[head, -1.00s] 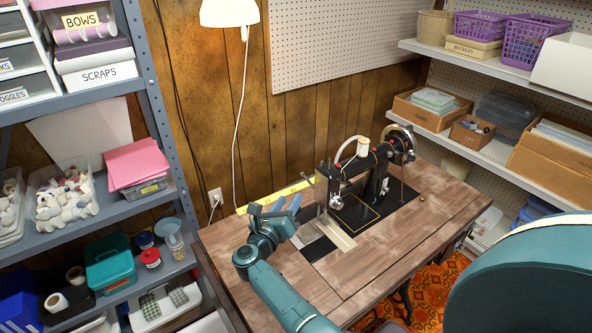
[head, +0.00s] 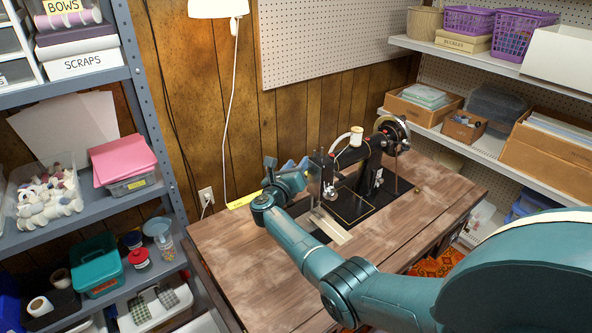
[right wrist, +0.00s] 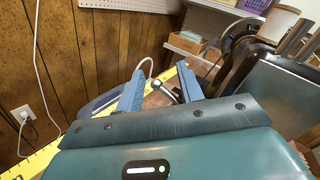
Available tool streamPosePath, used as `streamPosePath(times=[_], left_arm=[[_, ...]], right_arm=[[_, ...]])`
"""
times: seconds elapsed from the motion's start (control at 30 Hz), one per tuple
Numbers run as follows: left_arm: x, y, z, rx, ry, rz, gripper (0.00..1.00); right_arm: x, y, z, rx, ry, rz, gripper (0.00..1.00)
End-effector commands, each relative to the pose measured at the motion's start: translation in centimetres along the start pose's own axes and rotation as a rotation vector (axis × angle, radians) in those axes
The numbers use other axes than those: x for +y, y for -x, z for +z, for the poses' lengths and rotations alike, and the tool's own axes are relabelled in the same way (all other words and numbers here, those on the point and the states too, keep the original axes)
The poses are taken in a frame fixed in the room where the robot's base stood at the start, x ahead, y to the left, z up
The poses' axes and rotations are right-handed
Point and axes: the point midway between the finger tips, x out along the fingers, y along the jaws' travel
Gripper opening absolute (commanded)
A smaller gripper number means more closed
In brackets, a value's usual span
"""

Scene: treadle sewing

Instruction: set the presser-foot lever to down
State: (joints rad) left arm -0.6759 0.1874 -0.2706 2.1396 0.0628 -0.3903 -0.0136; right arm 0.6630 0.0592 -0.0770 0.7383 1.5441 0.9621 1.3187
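The black sewing machine (head: 375,158) stands on the wooden table (head: 240,270). My right gripper (head: 292,166) is just left of the machine's needle end in the head view. In the right wrist view its two blue fingers (right wrist: 160,90) are apart. A small metal lever with a rounded end (right wrist: 163,90), which looks like the presser-foot lever, shows between and beyond the fingers. I cannot tell whether either finger touches it, nor whether it is up or down. In the head view the lever cannot be made out. My left gripper is not in view.
A yellow measuring strip (head: 243,200) lies along the table's back edge by the wood wall. A thread spool (head: 357,136) stands on top of the machine. A lamp (head: 218,8) hangs above. Shelves stand at left and right. The table's front left is clear.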

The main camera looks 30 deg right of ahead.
Motion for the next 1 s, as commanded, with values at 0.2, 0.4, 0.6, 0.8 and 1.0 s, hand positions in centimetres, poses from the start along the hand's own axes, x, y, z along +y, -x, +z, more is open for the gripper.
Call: streamPosePath(times=[0.2, 0.4, 0.6, 0.8, 1.0], left_arm=[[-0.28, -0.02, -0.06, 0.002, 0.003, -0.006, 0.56], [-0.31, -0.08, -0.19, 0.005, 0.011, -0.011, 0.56], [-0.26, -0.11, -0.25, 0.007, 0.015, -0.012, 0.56], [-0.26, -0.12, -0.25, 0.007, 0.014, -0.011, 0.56], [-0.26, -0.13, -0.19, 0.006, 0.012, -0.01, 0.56]], right_arm=[[-0.02, -0.17, 0.03, 0.0, 0.0, 0.0, 0.37], [-0.01, -0.14, 0.02, 0.0, 0.001, 0.0, 0.27], [0.01, -0.12, 0.0, 0.001, 0.001, 0.001, 0.1], [0.03, -0.09, -0.05, 0.002, 0.0, 0.001, 0.0], [0.13, -0.05, -0.18, 0.012, 0.014, 0.006, 0.0]])
